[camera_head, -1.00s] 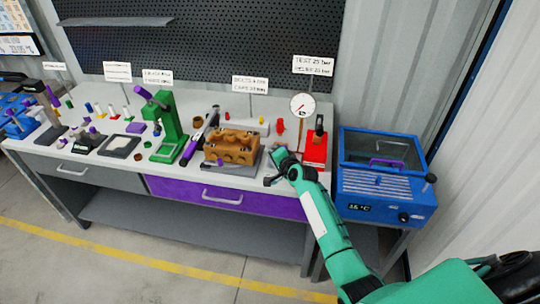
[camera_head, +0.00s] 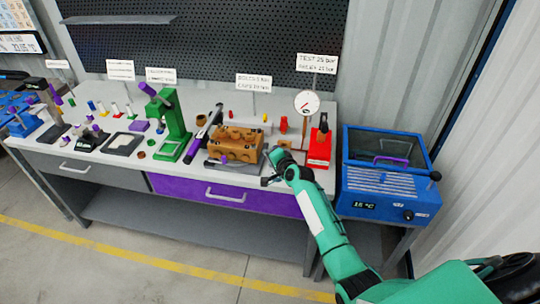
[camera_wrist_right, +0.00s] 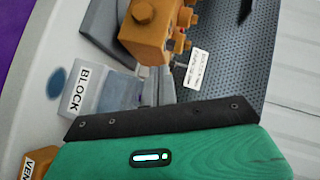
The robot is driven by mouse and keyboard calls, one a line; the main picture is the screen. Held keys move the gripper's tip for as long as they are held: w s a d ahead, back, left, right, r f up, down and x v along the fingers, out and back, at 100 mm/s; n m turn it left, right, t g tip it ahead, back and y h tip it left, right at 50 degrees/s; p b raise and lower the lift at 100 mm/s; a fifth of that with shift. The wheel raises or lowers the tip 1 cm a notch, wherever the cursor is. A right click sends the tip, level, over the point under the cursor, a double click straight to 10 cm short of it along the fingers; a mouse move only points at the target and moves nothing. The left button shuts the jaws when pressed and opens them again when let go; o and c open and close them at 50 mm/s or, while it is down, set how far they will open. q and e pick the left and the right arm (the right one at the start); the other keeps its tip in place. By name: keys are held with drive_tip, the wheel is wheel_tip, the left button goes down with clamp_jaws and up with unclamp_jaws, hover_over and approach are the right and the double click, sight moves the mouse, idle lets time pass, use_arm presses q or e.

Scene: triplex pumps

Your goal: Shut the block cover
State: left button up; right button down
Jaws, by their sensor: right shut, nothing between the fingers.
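The brown block (camera_head: 236,146) sits on a grey base on the bench, right of the middle. It also shows at the top of the right wrist view (camera_wrist_right: 150,38), with several round orange fittings on its side. A grey piece labelled BLOCK (camera_wrist_right: 98,92) is in front of it. I cannot make out a separate cover. My right gripper (camera_head: 267,177) is shut and empty, just to the right of the block at the bench's front edge. My left gripper is not in view.
A red stand (camera_head: 319,150) and a pressure gauge (camera_head: 307,103) stand right of the block. A blue heated box (camera_head: 388,178) stands right of the bench.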

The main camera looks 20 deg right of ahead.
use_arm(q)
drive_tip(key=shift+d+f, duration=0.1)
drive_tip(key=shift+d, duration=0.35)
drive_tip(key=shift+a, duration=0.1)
